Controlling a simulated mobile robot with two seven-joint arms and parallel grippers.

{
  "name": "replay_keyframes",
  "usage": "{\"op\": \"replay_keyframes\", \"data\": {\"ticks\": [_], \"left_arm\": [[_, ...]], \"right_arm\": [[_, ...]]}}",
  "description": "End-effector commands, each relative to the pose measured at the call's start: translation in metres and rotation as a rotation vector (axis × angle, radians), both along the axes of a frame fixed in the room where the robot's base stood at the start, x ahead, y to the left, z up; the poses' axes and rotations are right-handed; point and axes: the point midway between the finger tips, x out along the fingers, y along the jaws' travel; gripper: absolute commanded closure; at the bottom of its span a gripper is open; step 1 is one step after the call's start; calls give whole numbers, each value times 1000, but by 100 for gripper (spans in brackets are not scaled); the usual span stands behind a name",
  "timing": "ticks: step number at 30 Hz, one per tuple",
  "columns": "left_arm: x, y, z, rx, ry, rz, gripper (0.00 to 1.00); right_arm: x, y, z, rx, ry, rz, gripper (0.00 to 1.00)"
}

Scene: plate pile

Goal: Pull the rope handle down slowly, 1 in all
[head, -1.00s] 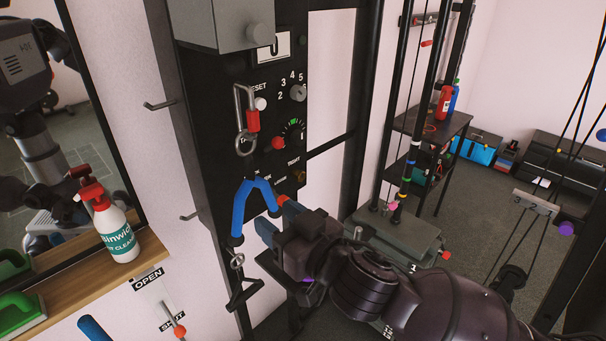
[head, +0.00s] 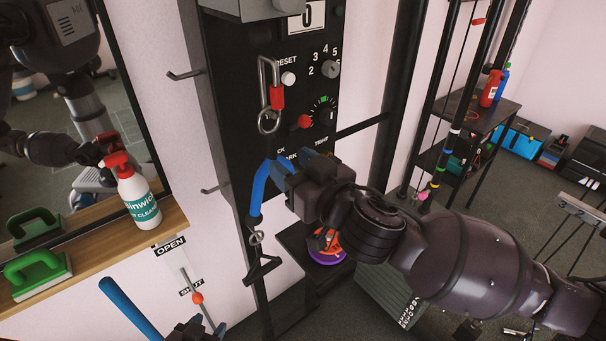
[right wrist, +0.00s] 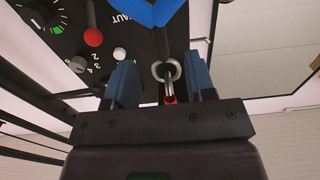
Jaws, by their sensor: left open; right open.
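The blue rope handle (head: 258,190) hangs in front of the black machine panel, below a steel carabiner with a red sleeve (head: 276,97). My right gripper (head: 285,172) is open at the handle and hides its right part. In the right wrist view, the open fingers (right wrist: 162,82) stand apart. The carabiner's ring (right wrist: 166,70) shows between them, and the blue handle (right wrist: 150,12) lies at the top edge. Whether the fingers touch the handle cannot be told.
An OPEN/SHUT lever (head: 197,297) and a blue bar (head: 128,306) are lower left. Hooks stick out of the wall.

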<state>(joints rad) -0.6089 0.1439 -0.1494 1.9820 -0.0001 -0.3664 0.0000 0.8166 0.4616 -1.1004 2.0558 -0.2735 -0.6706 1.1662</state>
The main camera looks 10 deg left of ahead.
Motion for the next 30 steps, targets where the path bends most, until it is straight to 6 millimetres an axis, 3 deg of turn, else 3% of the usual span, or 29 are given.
{"op": "replay_keyframes", "data": {"ticks": [18,30], "left_arm": [[7,-2,-1,-2,-17,-4,50],[6,-2,-3,-2,-16,-4,50]], "right_arm": [[30,40,0,1,0,-1,50],[40,52,0,-1,-1,0,50]]}}
